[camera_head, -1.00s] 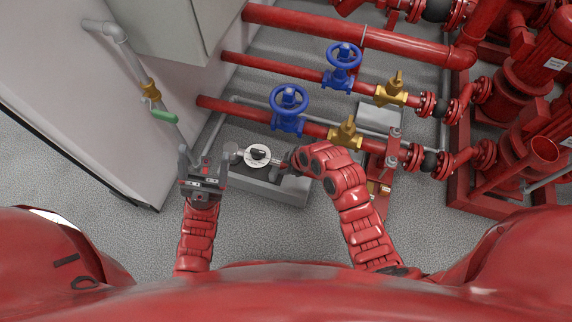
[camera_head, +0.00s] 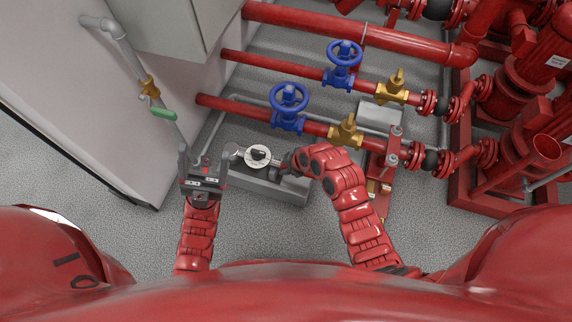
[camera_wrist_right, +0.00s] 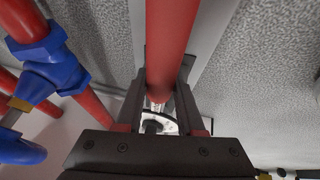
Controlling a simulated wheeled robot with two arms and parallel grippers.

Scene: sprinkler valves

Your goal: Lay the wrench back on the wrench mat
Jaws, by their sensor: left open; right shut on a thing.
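The wrench (camera_head: 257,156) has a round white dial with a black centre and a silver head at its left end. It is above or on a low grey stand; I cannot tell whether they touch. My right gripper (camera_head: 286,161) is shut on its handle at the right end. In the right wrist view, the red handle (camera_wrist_right: 169,45) runs between the fingers of my right gripper (camera_wrist_right: 162,95), with the dial (camera_wrist_right: 160,125) partly hidden below. My left gripper (camera_head: 203,160) is open and empty, just left of the silver head. I cannot make out the wrench mat.
The grey stand (camera_head: 270,192) is under the wrench. Red pipes with blue handwheel valves (camera_head: 289,98) and brass valves (camera_head: 347,131) run behind it. A white cabinet (camera_head: 75,110) is at left, and red pumps (camera_head: 510,95) are at right. Open floor (camera_head: 265,222) lies in front.

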